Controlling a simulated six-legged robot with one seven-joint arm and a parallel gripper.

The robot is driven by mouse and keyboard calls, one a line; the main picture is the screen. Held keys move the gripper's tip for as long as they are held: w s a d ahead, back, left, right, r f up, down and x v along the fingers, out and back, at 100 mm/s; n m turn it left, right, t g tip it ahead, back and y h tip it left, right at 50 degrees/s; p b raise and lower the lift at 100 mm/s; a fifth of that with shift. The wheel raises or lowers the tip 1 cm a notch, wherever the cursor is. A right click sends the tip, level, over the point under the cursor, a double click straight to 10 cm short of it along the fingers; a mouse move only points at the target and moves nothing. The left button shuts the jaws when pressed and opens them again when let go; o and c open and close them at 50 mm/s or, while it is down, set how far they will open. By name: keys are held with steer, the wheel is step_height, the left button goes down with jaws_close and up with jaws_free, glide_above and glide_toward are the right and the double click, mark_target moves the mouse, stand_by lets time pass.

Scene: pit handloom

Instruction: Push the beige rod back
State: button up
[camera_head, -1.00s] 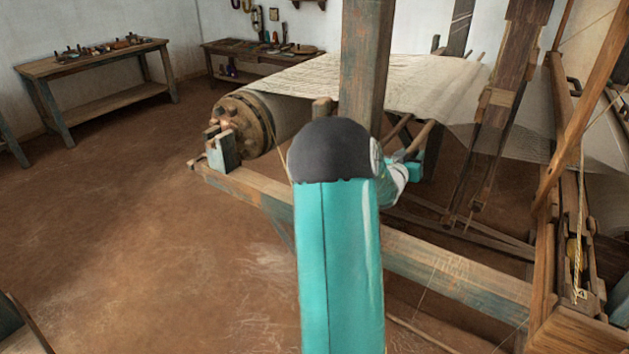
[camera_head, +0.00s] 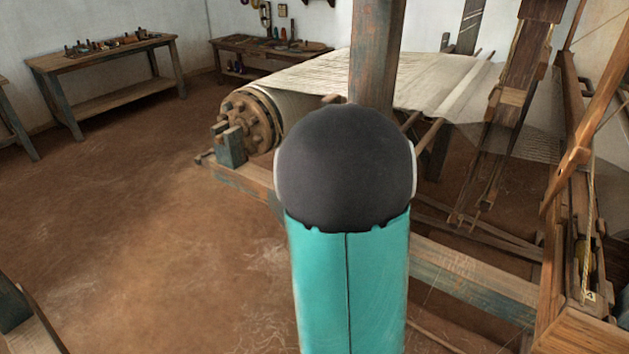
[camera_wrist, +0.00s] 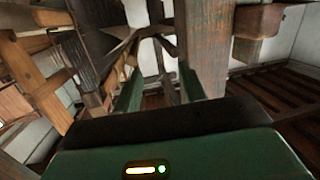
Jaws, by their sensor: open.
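A slim beige wooden rod (camera_head: 427,134) shows in the head view just right of the upright post (camera_head: 376,50), slanting down toward my arm. Its lower end is hidden, and I cannot be sure that it is the task's rod. My gripper is hidden behind my own arm in the head view. In the wrist view my gripper (camera_wrist: 159,88) has its two green fingers apart, with no object held between them. Loom timbers lie beyond the fingers, and I cannot make out the rod there for certain.
The cloth roller with its wooden end disc (camera_head: 252,120) lies left of the post, under the woven sheet (camera_head: 440,85). A lower loom beam (camera_head: 470,275) crosses in front. The floor at left is open.

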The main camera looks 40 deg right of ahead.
steer(key=w+a+t+y, duration=0.2)
steer(key=w+a+y, duration=0.1)
steer(key=a, duration=0.4)
steer(key=w+a+r+n+t+y, duration=0.1)
steer(key=w+a+t+y, duration=0.1)
steer(key=w+a, duration=0.3)
steer(key=shift+w+a+n+y, duration=0.35)
steer(key=shift+a+y, duration=0.45)
steer(key=shift+a, duration=0.55)
steer(key=shift+d, duration=0.1)
